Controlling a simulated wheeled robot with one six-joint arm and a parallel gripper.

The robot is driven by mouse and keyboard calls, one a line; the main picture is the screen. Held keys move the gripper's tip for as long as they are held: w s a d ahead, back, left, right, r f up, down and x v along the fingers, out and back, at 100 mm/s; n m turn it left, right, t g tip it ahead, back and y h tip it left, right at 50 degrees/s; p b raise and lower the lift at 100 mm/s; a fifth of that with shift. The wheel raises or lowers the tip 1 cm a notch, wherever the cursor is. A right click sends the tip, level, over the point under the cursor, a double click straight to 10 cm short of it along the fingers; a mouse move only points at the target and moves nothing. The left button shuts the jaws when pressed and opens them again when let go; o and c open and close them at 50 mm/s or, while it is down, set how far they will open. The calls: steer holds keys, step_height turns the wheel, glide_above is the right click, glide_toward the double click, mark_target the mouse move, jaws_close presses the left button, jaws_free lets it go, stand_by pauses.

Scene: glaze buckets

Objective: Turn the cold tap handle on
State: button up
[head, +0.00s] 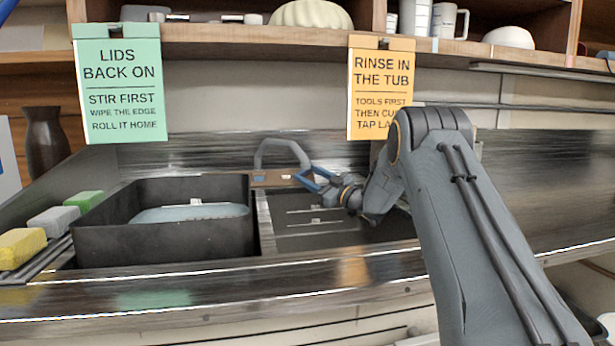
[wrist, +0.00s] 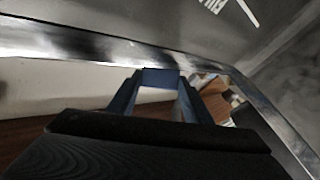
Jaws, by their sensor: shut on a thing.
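The tap has a grey arched spout (head: 283,146) on a brownish base (head: 272,179) behind the sink. My gripper (head: 306,178) reaches in from the right, with its blue fingers at the right end of the tap base.
A dark tub (head: 160,240) holding a pale blue-grey item (head: 190,213) stands left of the tap. Yellow (head: 21,248), grey and green sponges line the left edge. A green sign (head: 120,85) and an orange sign (head: 381,90) hang from the shelf above.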

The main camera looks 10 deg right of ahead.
steer(key=o, duration=1.1)
steer(key=shift+c, duration=0.2)
step_height(320, 180, up, 10)
